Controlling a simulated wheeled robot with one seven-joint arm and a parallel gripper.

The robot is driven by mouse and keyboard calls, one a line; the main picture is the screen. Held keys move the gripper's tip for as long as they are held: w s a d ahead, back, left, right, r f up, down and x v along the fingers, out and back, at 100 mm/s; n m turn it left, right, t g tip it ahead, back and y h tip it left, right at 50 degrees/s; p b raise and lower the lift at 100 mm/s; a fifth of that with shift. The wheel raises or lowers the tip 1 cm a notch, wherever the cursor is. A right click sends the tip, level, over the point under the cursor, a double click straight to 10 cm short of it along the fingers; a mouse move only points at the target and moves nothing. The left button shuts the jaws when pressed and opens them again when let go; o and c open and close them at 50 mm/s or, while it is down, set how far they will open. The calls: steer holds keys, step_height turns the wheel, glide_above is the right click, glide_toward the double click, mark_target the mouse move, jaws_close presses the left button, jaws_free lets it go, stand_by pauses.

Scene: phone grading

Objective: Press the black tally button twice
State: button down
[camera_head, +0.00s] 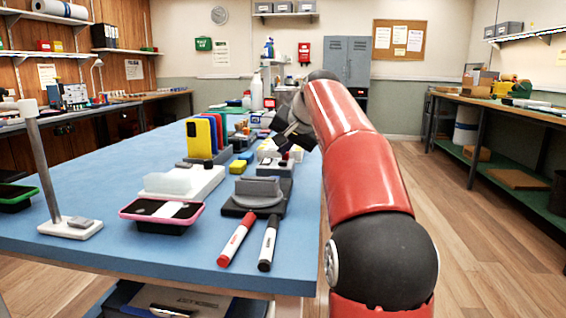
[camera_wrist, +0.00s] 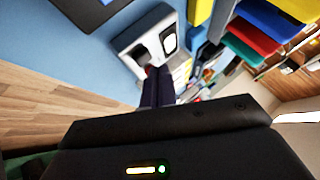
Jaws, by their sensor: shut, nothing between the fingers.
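A small light-grey box (camera_head: 276,168) sits on the blue table near its right edge, with dark round parts on top. The box also shows in the wrist view (camera_wrist: 128,40), with a dark-rimmed white patch and a dark round spot on its face. I cannot tell for certain which part is the black tally button. My gripper (camera_head: 284,148) is over the box, its fingers pointing down toward it. In the wrist view the dark fingers (camera_wrist: 153,75) are shut together and empty, with their tips at the box's edge, beside a small red part. Whether they touch the box is unclear.
Yellow, red and blue phones (camera_head: 205,136) stand in a rack left of the box. A grey stand (camera_head: 258,192), a white tray (camera_head: 185,183), a pink-rimmed tray (camera_head: 162,212) and two markers (camera_head: 237,238) lie nearer. The floor right of the table is clear.

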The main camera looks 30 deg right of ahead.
mark_target(285, 163)
steer(key=shift+f, duration=0.15)
steer(key=shift+f, duration=0.3)
steer(key=shift+f+b, duration=0.55)
stand_by(0.8)
steer(key=shift+r, duration=0.15)
steer(key=shift+r+p, duration=0.8)
steer(key=shift+p, duration=0.2)
step_height(285, 163, up, 5)
steer(key=p, duration=0.5)
steer(key=shift+r, duration=0.1)
